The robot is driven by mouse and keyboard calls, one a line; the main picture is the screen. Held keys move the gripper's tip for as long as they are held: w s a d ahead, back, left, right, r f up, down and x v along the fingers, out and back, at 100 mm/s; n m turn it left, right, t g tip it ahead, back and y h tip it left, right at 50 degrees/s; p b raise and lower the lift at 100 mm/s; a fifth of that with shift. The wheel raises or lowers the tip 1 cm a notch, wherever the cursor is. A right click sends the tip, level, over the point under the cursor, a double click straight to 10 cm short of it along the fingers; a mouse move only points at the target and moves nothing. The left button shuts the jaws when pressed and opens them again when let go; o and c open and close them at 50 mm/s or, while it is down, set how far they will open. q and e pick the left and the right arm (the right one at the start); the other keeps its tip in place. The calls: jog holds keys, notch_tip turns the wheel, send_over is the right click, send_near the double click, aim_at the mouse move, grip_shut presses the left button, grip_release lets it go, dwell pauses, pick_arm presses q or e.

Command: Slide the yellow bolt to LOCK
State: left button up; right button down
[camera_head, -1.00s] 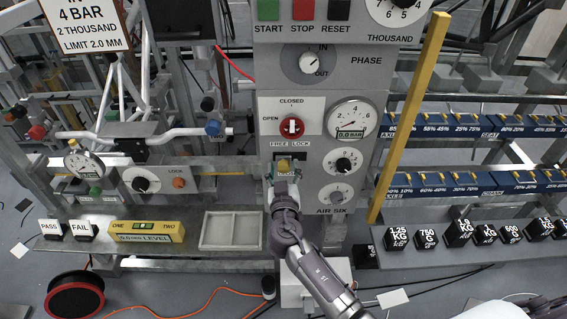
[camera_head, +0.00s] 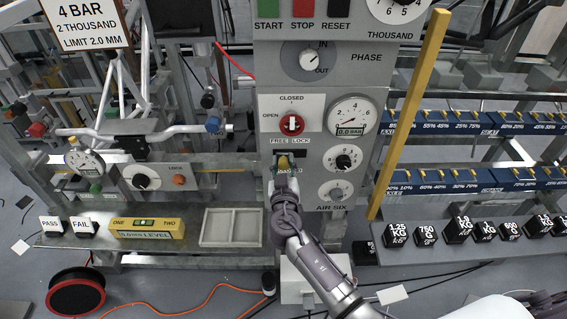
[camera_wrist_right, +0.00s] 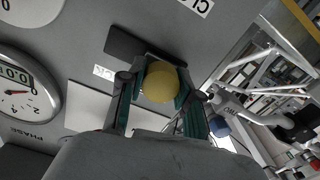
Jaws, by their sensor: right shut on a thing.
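The yellow bolt (camera_head: 283,161) sits at a dark slot below the FREE LOCK label (camera_head: 290,141) on the grey panel. Its round yellow end (camera_wrist_right: 160,82) shows in the right wrist view between the two fingers. My right gripper (camera_head: 283,170) reaches up from below and is shut on the bolt; the right wrist view shows its fingers (camera_wrist_right: 158,95) on both sides of it. The bare dark part of the slot lies to the bolt's right in the head view. The gripper partly hides the bolt there. My left gripper is out of view.
A red CLOSED/OPEN valve knob (camera_head: 291,125) is just above the bolt. A pressure gauge (camera_head: 351,115) and two dials are to the right. A yellow upright bar (camera_head: 408,115) stands farther right. An empty white tray (camera_head: 231,228) lies to the lower left.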

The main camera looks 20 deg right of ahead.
aim_at(298, 154)
jog(key=shift+s+d+b, duration=0.3)
jog(key=shift+d, duration=0.65)
jog(key=shift+s+d+b, duration=0.25)
jog(key=shift+d, duration=0.7)
jog(key=c, duration=1.2)
grip_release()
jog(key=o, duration=0.4)
jog(key=shift+d, duration=0.15)
jog(key=shift+o, duration=0.2)
